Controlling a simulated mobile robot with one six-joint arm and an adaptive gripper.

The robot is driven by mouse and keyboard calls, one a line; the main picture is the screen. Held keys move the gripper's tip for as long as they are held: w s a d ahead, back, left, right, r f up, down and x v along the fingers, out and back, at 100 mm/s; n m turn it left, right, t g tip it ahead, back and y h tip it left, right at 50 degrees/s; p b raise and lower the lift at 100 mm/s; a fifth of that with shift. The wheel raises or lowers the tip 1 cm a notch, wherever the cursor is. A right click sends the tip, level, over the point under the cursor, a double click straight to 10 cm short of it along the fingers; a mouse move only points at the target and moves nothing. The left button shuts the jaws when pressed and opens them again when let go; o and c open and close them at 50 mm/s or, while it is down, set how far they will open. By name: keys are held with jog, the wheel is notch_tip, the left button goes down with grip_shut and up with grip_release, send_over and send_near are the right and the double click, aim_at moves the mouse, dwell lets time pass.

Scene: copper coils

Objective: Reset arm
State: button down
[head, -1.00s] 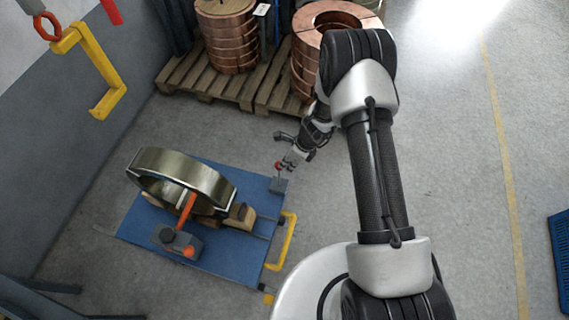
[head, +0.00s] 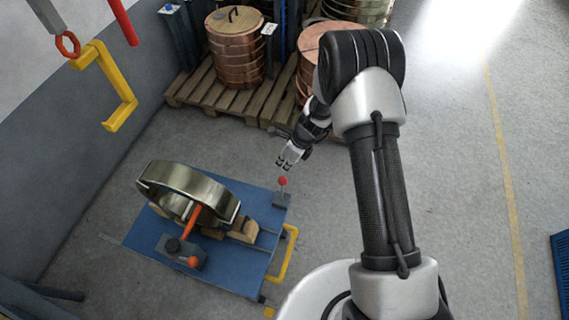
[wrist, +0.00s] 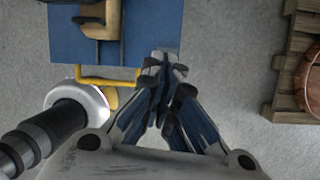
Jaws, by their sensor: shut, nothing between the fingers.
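My gripper (head: 284,163) is shut and empty, hanging above the back right corner of the blue platform (head: 228,275). A small lever with a red ball knob (head: 283,181) stands at that corner, just below my fingertips in the head view and apart from them. In the wrist view my gripper (wrist: 168,68) has its fingertips together, over the edge of the blue platform (wrist: 140,45). The red knob cannot be made out there. My arm reaches from the lower right of the head view.
A metal ring (head: 181,181) stands on the platform by wooden blocks and an orange-handled tool (head: 193,221). A yellow handle (head: 285,257) sticks out at the platform's right edge. Copper coils (head: 238,62) stand on a pallet (head: 187,95) behind.

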jog(key=s+d+r+n+t+b, duration=0.15)
jog(key=r+n, duration=0.25)
jog(key=r, duration=0.4)
jog(key=s+d+r+n, duration=0.2)
jog(key=r+n, duration=0.1)
jog(key=r, duration=0.6)
jog(key=s+d+r+n+b, duration=0.15)
jog(key=r+n, duration=0.25)
jog(key=r, duration=0.4)
jog(key=s+d+r+n+t+h, duration=0.1)
jog(key=s+d+r+n, duration=0.2)
jog(key=s, duration=0.4)
jog(key=s+d+r+n+h+b, duration=0.1)
jog(key=s+d+r+n, duration=0.2)
jog(key=s+n, duration=0.2)
jog(key=s+d+r+n+t+h, duration=0.1)
jog(key=s+d+r+n+h, duration=0.1)
jog(key=s, duration=0.8)
jog(key=d+r+n, duration=0.1)
jog(key=d+n, duration=0.1)
jog(key=shift+s+n+t+b, duration=0.3)
jog(key=shift+t+b, duration=0.05)
jog(key=shift+b, duration=0.05)
